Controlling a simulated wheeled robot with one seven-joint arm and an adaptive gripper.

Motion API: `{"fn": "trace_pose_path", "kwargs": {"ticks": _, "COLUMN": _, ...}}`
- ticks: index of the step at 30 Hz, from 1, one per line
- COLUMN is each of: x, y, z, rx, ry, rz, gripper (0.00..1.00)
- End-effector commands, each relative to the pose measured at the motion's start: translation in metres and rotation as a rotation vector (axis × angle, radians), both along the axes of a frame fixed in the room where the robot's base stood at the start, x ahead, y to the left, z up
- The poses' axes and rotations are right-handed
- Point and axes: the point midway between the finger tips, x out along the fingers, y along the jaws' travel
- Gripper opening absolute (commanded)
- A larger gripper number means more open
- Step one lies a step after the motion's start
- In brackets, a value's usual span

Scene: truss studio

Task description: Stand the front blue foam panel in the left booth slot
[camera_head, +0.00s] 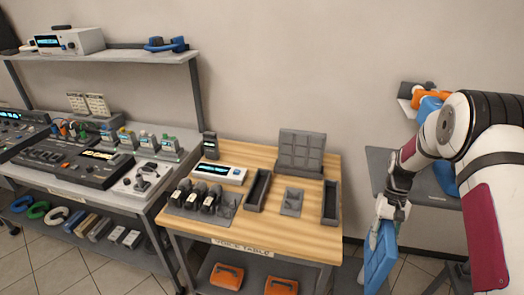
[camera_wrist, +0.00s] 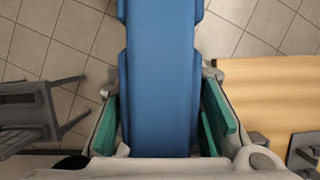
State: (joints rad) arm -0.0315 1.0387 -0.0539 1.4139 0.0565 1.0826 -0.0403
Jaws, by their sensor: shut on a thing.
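My gripper (camera_head: 391,208) is shut on a blue foam panel (camera_head: 380,258), which hangs below it to the right of the wooden table, tilted a little. In the wrist view the panel (camera_wrist: 160,70) runs between the teal finger pads and away past the top edge. Two narrow dark open slots stand on the wooden table, the left one (camera_head: 258,189) near the middle and the right one (camera_head: 331,202) near the right edge. Both look empty. My gripper and the panel are apart from both slots. Another blue piece (camera_head: 446,180) shows partly behind my arm.
The wooden table (camera_head: 225,228) also bears a grey ribbed panel (camera_head: 301,150), a small grey tray (camera_head: 292,201), a white meter (camera_head: 218,173) and dark microphones (camera_head: 200,197). A grey table (camera_head: 382,165) stands behind my arm. Open floor lies between the tables.

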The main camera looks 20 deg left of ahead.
Motion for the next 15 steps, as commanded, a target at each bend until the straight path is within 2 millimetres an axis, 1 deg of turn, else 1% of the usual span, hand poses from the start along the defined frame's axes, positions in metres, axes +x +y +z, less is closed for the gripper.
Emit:
{"fn": "trace_pose_path", "kwargs": {"ticks": 1, "x": 0.000, "y": 0.000, "z": -0.027, "rx": 0.000, "ry": 0.007, "rz": 0.000, "gripper": 0.00}}
{"fn": "trace_pose_path", "kwargs": {"ticks": 3, "x": -0.011, "y": 0.000, "z": -0.049, "rx": -0.001, "ry": 0.006, "rz": 0.000, "gripper": 0.00}}
{"fn": "trace_pose_path", "kwargs": {"ticks": 5, "x": -0.022, "y": 0.000, "z": -0.062, "rx": -0.001, "ry": 0.005, "rz": 0.000, "gripper": 0.00}}
{"fn": "trace_pose_path", "kwargs": {"ticks": 6, "x": -0.031, "y": 0.000, "z": -0.067, "rx": -0.002, "ry": 0.004, "rz": 0.001, "gripper": 0.00}}
{"fn": "trace_pose_path", "kwargs": {"ticks": 8, "x": -0.046, "y": 0.000, "z": -0.070, "rx": -0.003, "ry": 0.004, "rz": 0.001, "gripper": 0.00}}
{"fn": "trace_pose_path", "kwargs": {"ticks": 10, "x": -0.065, "y": 0.000, "z": -0.068, "rx": -0.004, "ry": 0.003, "rz": 0.002, "gripper": 0.00}}
{"fn": "trace_pose_path", "kwargs": {"ticks": 15, "x": -0.106, "y": 0.000, "z": -0.046, "rx": -0.005, "ry": 0.001, "rz": 0.002, "gripper": 0.00}}
